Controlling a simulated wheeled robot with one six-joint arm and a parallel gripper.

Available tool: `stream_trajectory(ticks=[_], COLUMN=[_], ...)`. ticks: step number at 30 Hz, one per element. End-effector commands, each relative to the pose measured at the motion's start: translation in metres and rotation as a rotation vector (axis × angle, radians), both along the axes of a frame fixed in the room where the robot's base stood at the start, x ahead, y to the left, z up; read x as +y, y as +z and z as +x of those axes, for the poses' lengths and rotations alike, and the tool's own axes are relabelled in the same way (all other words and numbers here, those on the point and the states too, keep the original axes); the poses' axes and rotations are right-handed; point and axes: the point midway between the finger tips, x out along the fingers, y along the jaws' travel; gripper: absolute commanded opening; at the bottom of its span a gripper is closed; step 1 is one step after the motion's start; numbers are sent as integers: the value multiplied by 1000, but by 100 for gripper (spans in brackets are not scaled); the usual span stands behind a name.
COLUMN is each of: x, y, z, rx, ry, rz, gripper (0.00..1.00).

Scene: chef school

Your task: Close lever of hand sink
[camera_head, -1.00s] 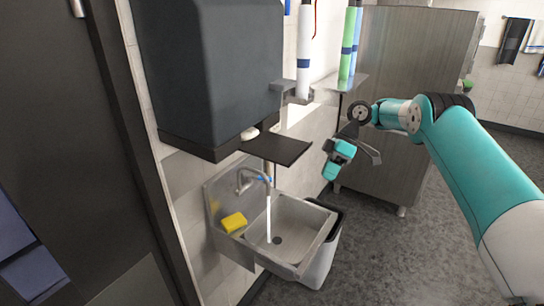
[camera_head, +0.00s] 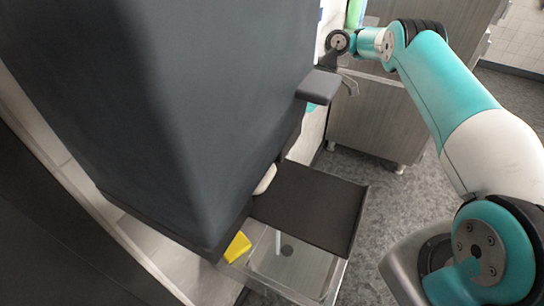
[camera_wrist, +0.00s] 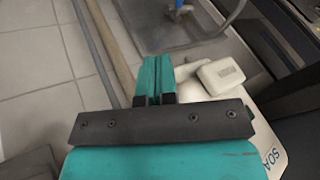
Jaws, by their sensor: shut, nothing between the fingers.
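A thin stream of water (camera_head: 278,243) falls toward the drain. The tap and its lever are hidden there behind the big dark dispenser. In the wrist view a small blue part of the tap (camera_wrist: 181,10) shows at the top edge, beyond my fingertips, with the basin (camera_wrist: 200,32) around it. My gripper (camera_wrist: 156,62) is shut and empty, apart from the blue part.
A yellow sponge (camera_head: 237,247) lies at the sink's left. A metal cabinet (camera_head: 375,125) stands behind.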

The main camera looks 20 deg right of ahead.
Motion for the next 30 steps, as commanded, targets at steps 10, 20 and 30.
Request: stream_trajectory(ticks=[10, 20, 30], x=[5, 18, 34], y=[-19, -39, -63], z=[-3, -9, -16], rx=[-1, -1, -1], ry=[-2, -1, 2], rz=[0, 1, 1], gripper=[0, 0, 0])
